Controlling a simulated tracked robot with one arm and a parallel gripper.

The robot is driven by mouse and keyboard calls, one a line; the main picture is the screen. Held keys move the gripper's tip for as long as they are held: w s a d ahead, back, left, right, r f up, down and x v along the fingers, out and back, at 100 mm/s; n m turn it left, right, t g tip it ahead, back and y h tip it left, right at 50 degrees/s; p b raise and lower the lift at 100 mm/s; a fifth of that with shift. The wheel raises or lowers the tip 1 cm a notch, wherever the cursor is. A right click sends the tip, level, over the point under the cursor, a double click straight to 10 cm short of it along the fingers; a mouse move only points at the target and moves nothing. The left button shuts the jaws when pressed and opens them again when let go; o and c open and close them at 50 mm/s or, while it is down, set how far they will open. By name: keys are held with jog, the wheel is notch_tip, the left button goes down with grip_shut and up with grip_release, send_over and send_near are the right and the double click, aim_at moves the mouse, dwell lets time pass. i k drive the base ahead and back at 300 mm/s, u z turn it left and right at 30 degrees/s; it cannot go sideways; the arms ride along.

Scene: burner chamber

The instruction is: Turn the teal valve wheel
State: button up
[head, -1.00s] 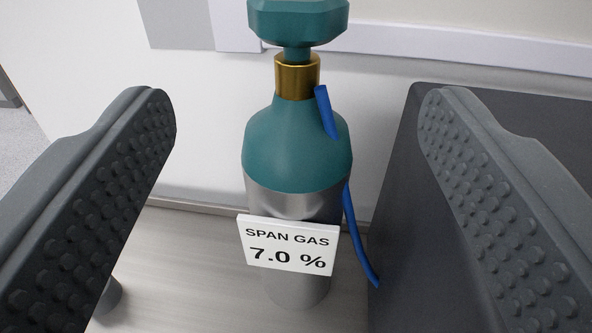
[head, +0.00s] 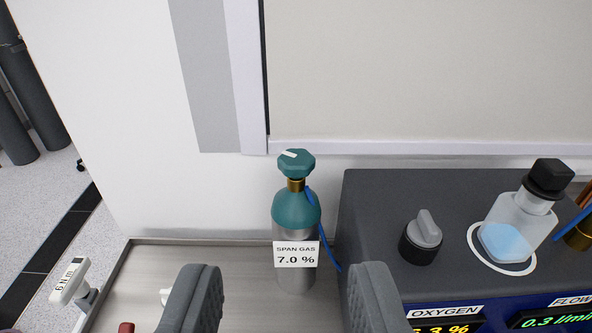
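The teal valve wheel (head: 296,163) sits on top of a gas cylinder (head: 297,240) with a teal shoulder, a brass neck and a silver body. A white mark shows on the wheel's top. A white label on the cylinder reads "SPAN GAS 7.0 %". My gripper (head: 283,290) is open and empty, its two fingers apart at the bottom of the view. The cylinder stands ahead of the fingers, between them in the picture, and neither finger touches it.
A dark analyser box (head: 440,225) stands close on the cylinder's right, with a black knob (head: 421,238) and a flask (head: 518,220) of blue liquid on top. A blue tube (head: 325,235) runs beside the cylinder. A wall is behind. The tray floor left of the cylinder is mostly clear.

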aim_at(294, 163)
jog(key=k, duration=0.45)
jog(key=u, duration=1.65)
jog(key=k, duration=1)
jog(key=z, duration=1.35)
jog(key=i, duration=1)
jog(key=u, duration=0.05)
